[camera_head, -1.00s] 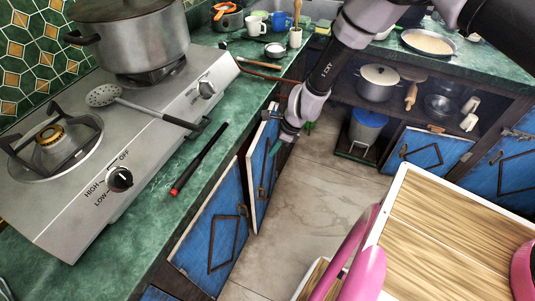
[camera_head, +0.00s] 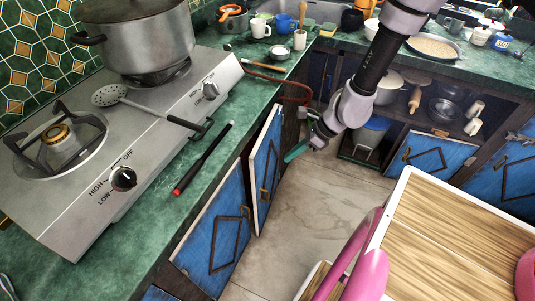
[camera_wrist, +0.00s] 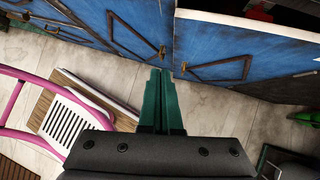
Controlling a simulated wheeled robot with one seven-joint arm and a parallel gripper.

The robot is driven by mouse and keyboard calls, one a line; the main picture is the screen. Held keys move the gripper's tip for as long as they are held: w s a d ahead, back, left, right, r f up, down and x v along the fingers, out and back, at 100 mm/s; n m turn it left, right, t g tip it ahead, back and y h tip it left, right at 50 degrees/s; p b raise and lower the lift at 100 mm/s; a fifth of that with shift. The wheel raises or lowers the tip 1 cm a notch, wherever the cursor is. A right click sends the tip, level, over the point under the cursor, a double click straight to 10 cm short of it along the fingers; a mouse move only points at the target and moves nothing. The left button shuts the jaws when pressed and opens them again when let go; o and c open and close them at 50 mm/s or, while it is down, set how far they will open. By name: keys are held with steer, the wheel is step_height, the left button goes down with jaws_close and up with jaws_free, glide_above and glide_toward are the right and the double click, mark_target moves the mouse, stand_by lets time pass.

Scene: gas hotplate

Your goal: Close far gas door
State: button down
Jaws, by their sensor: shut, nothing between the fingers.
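The far gas door (camera_head: 264,172) is a blue cabinet door under the counter, standing ajar, with a dark gap behind its edge. It also shows at the upper right of the wrist view (camera_wrist: 245,50), its white top edge facing me. The near gas door (camera_head: 212,232) is blue with a dark diamond trim and lies left of it; the wrist view shows it at the upper left (camera_wrist: 110,25). My gripper (camera_head: 290,156) has green fingers, shut and empty. It is right of the far door, apart from it in the head view. In the wrist view the fingertips (camera_wrist: 160,72) point toward the doors' handles.
A grey gas hotplate (camera_head: 120,140) with a pot (camera_head: 135,38) stands on the green counter. A bin (camera_head: 370,133) stands behind my gripper.

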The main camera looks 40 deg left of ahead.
mark_target(254, 151)
steer(key=shift+s+a+f+m+t+y, duration=0.2)
steer(key=shift+a+f+y, duration=0.25)
steer(key=shift+a+f, duration=1)
steer(key=shift+w+a+f+m+t+y, duration=0.1)
steer(key=shift+a+f+t+y, duration=0.3)
steer(key=shift+a+f, duration=1.1)
steer(key=shift+s+a+f+m+t+y, duration=0.1)
steer(key=shift+a+f+y, duration=0.6)
steer(key=shift+a, duration=1.3)
steer(key=shift+f, duration=0.1)
steer(key=a, duration=0.2)
steer(key=s+a, duration=0.1)
steer(key=shift+s+a, duration=0.15)
steer(key=shift+a, duration=0.2)
steer(key=shift+s+a, duration=0.15)
steer(key=shift+a, duration=0.25)
